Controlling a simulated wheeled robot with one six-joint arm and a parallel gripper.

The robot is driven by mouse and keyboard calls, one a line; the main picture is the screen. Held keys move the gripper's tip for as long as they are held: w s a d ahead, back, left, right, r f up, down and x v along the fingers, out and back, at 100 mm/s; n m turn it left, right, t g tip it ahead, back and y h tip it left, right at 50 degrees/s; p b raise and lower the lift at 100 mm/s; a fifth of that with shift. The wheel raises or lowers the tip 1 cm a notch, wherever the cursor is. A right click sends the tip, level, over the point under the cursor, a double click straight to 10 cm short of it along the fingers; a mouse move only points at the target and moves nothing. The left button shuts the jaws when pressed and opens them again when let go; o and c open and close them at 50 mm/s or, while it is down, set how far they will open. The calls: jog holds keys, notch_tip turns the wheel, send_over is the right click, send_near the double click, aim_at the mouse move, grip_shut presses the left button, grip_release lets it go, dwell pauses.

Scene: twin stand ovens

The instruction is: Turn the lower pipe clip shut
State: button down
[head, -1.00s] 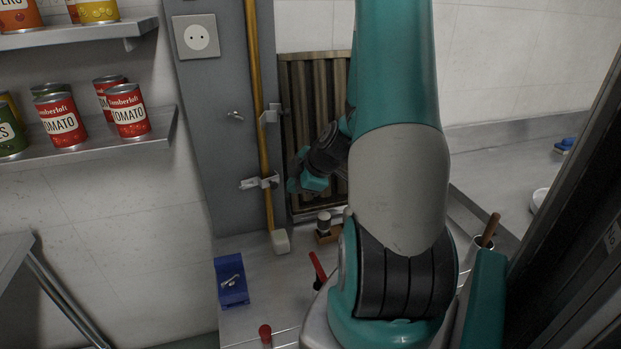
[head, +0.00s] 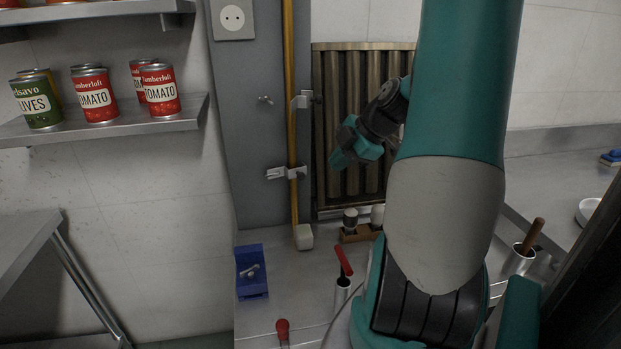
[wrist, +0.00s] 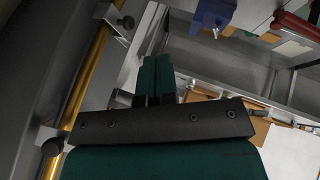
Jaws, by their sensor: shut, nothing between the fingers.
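A yellow pipe (head: 293,130) runs down a grey post. The lower pipe clip (head: 287,173) is a pale bracket at the pipe, with a notched end sticking out to the left; I cannot tell how far it is turned. The upper clip (head: 301,100) sits above it on the same pipe. My gripper (head: 340,157) is right of the pipe, slightly above the lower clip's height and apart from it. In the wrist view my gripper (wrist: 157,78) has its teal fingers together and empty. The pipe (wrist: 88,82) and two clips show to its left there.
A ribbed metal panel (head: 362,110) is behind my gripper. On the counter below are a blue holder (head: 251,275), a red-handled tool (head: 344,262) and a wooden block with knobs (head: 356,233). A shelf (head: 110,132) with cans is at left.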

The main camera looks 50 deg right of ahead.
aim_at(289, 175)
jog(key=w+f+p, duration=0.2)
jog(key=w+f, duration=0.4)
jog(key=w, duration=0.2)
jog(key=shift+f+p, duration=0.2)
jog(key=shift+p, duration=0.2)
jog(key=shift+w, duration=0.1)
